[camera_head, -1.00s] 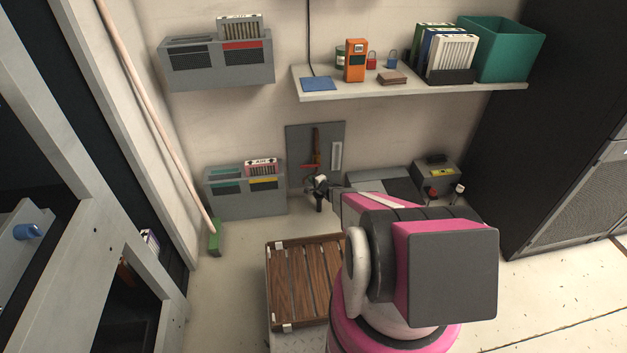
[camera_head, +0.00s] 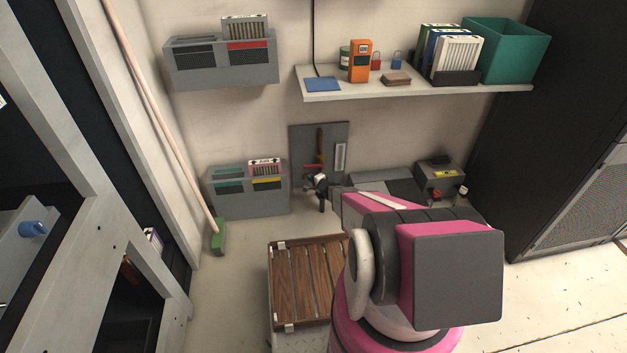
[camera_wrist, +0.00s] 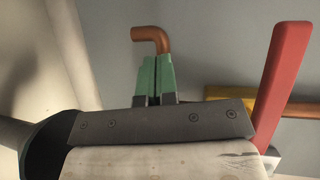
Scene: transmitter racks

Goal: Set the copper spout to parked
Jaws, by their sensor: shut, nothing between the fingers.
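In the wrist view a copper elbow, which looks like the bent end of the copper spout (camera_wrist: 158,34), shows just past the green fingertips of my gripper (camera_wrist: 155,62). The fingers are shut together with nothing between them. I cannot tell whether they touch the copper. A red handle (camera_wrist: 284,85) stands to the right, by a brass fitting (camera_wrist: 232,94) and a straight copper pipe (camera_wrist: 300,109). In the head view the copper piece (camera_head: 320,138) stands upright on a grey wall panel (camera_head: 336,132), and my gripper (camera_head: 318,179) is low in front of the panel.
A grey slotted box (camera_head: 247,198) is left of the panel and a grey control box (camera_head: 441,180) is to the right. A loaded shelf (camera_head: 420,92) hangs above. A slatted wooden crate (camera_head: 305,280) stands below, near my arm.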

